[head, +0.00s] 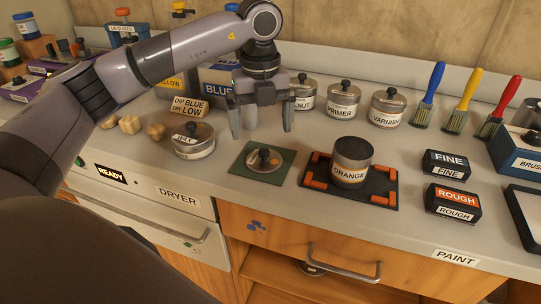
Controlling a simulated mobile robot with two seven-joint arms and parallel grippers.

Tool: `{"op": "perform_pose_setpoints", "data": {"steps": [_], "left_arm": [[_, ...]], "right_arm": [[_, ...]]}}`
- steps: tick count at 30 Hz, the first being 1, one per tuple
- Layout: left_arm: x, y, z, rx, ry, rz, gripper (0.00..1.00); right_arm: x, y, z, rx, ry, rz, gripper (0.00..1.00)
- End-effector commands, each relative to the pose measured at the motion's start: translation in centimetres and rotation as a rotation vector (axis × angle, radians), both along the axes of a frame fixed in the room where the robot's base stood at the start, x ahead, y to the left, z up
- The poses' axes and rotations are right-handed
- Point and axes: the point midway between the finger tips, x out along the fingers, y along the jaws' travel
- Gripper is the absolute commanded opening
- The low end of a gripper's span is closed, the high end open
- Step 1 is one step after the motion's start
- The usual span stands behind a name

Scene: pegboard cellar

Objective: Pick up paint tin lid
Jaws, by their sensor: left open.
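A round grey lid with a dark knob (265,168) lies flat on a green square mat (243,170) at the middle of the counter. A paint tin labelled ORANGE (351,172) stands upright to its right. The tin shows no knob on top. My left gripper (261,128) points down, open, with nothing seen between its fingers. In the picture it is just above and behind the lid, apart from it. My right gripper is not in view.
The ORANGE tin stands in a black tray with orange corners (381,190). A knobbed tin (195,149) is left of the mat. PRIMER (342,106) and VARNISH (388,111) tins stand behind. FINE (446,163) and ROUGH (453,201) blocks sit right. The counter's front edge is close.

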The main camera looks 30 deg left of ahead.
Motion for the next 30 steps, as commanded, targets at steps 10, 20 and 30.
{"op": "perform_pose_setpoints", "data": {"steps": [10,20,30], "left_arm": [[-0.2,-0.8,-4.7,-0.003,0.004,-0.005,1.0],[-0.2,-0.8,-6.5,-0.004,0.001,-0.005,1.0],[-0.2,-0.8,-6.5,-0.004,0.001,-0.005,0.53]], "right_arm": [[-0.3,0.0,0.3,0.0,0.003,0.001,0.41],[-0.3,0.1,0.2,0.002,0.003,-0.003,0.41],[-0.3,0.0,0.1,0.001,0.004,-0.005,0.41]]}}
